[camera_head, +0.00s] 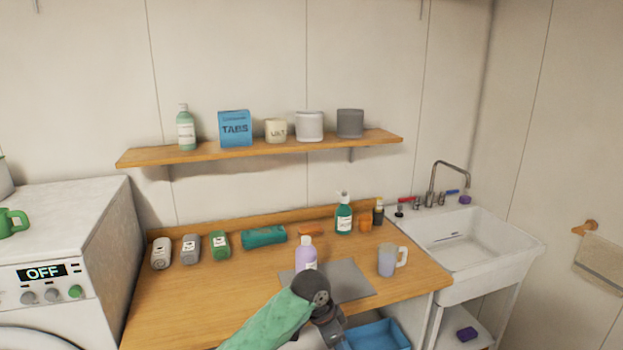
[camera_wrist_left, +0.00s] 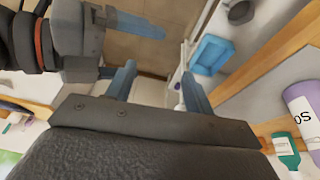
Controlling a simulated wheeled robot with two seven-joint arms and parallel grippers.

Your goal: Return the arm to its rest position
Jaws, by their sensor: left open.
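My left arm reaches in from the bottom of the head view, with its green sleeve and dark wrist. My left gripper (camera_head: 331,328) is low at the front edge of the wooden counter (camera_head: 200,300); its fingers are mostly hidden there. In the left wrist view its blue fingers (camera_wrist_left: 158,72) are apart with nothing between them. A lilac bottle (camera_head: 306,254) stands upright on the grey mat (camera_head: 348,280), just behind my left wrist in the head view.
A mug (camera_head: 388,261) and teal pump bottle (camera_head: 344,216) stand nearby. A blue bin (camera_head: 378,336) is below the counter's front edge. Several containers line the counter's back left. The sink (camera_head: 465,243) is right, the washing machine (camera_head: 60,230) left. The left front counter is clear.

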